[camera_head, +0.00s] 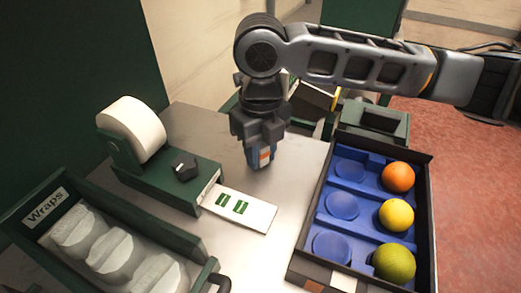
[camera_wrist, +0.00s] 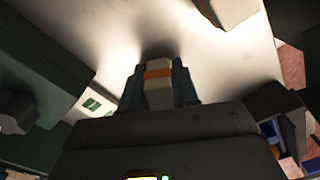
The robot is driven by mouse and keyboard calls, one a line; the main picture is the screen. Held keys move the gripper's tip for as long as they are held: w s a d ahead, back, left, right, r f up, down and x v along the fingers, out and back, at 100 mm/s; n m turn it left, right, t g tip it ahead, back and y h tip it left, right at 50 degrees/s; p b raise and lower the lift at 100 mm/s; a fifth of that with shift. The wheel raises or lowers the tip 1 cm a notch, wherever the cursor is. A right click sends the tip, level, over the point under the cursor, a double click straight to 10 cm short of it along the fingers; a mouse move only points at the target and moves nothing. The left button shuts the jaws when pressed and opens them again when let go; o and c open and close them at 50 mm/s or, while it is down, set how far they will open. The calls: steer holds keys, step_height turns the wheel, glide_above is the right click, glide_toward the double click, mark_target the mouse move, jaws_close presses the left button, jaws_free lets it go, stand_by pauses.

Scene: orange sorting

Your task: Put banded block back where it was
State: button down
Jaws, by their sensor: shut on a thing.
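The banded block (camera_head: 265,154) is pale with an orange band. My gripper (camera_head: 261,160) is shut on it, pointing down over the bare metal table between the label strip and the fruit tray. In the wrist view the block (camera_wrist: 158,84) sits upright between the two fingers of my gripper (camera_wrist: 160,88), with its orange band across it. The fingers hide its sides. I cannot tell whether its lower end touches the table.
A blue-lined tray (camera_head: 433,215) at the right holds an orange, a yellow and a green fruit beside three empty round hollows. A roll dispenser (camera_head: 165,178) with a label strip (camera_head: 240,208) stands left. A Wraps bin (camera_head: 48,205) is front left. Bare table lies around my gripper.

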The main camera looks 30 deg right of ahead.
steer(key=shift+f, duration=0.15)
steer(key=c, duration=0.8)
jaws_free()
steer(key=shift+o, duration=0.5)
steer(key=o, duration=0.3)
steer(key=shift+r+p, duration=2.95)
steer(key=shift+r, duration=1.1)
